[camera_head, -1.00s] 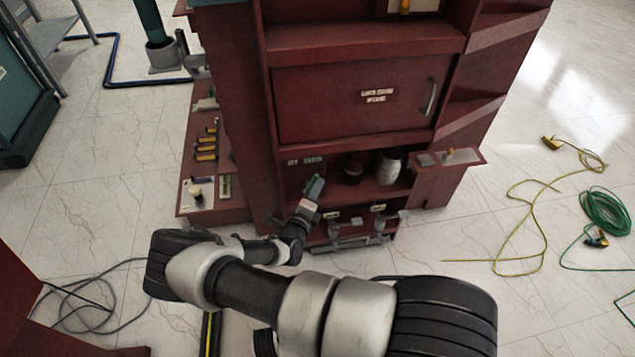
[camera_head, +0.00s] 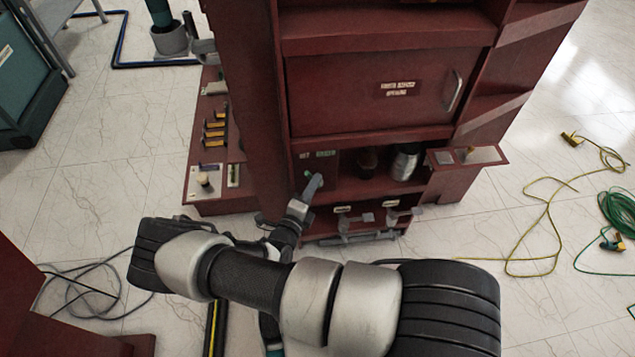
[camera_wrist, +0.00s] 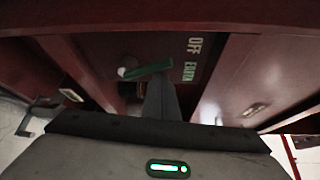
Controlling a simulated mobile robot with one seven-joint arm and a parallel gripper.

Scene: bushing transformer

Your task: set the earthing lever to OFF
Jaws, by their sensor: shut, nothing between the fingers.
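The earthing lever, a green bar with a pale tip, shows in the wrist view (camera_wrist: 148,69). It lies to the left of the OFF label (camera_wrist: 195,45) and the EARTH label (camera_wrist: 189,71), which are on a dark red panel. In the head view, a small green bit of it (camera_head: 307,174) shows below these labels. My gripper (camera_head: 315,184) is shut and empty, reaching into the lower bay of the red cabinet. In the wrist view its dark grey fingers (camera_wrist: 160,92) overlap the lever's near side. I cannot tell whether they touch it.
A closed cabinet door (camera_head: 375,95) is above. A small shelf (camera_head: 467,157) juts out at the right. Cables (camera_head: 540,215) lie on the floor at right.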

